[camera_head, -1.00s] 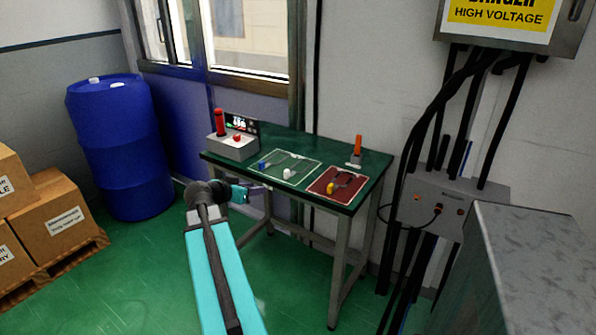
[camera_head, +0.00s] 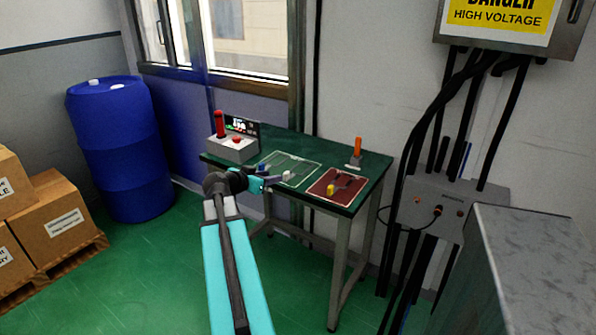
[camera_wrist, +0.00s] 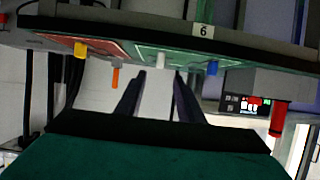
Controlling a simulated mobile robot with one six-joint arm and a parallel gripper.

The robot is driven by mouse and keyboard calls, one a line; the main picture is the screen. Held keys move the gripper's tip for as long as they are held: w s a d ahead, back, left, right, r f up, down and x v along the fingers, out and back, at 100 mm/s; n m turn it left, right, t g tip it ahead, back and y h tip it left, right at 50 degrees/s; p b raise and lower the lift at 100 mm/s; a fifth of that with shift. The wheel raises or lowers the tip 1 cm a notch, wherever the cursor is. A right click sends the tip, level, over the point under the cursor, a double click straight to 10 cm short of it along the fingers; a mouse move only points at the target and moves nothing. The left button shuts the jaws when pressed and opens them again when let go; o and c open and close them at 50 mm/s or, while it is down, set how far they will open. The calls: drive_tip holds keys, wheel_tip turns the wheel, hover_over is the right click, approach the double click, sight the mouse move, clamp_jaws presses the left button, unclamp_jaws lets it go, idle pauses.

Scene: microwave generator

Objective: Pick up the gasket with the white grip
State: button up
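The white grip (camera_head: 289,174) of the gasket shows on the green mat (camera_head: 304,163) on the table, just beyond my gripper's fingertips. The gasket body is hard to make out. In the wrist view, which looks upside down, the white grip (camera_wrist: 161,60) is ahead, between the lines of my two fingers. My gripper (camera_head: 276,181) is at the table's front edge, short of the white grip. In the wrist view my gripper (camera_wrist: 160,73) is open, with nothing between its fingers. A blue grip (camera_head: 262,167) is left of the white one.
A yellow grip (camera_head: 331,189) sits on the red mat (camera_head: 345,180) to the right. An orange upright piece (camera_head: 357,148) stands behind it. A grey box with a red handle (camera_head: 233,150) stands at the table's left end. The table's front edge (camera_wrist: 110,22) crosses the wrist view.

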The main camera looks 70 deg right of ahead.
sight(284, 174)
drive_tip(key=shift+x, duration=2.6)
drive_tip(key=shift+p+x, duration=0.75)
drive_tip(key=shift+x, duration=1.85)
clamp_jaws()
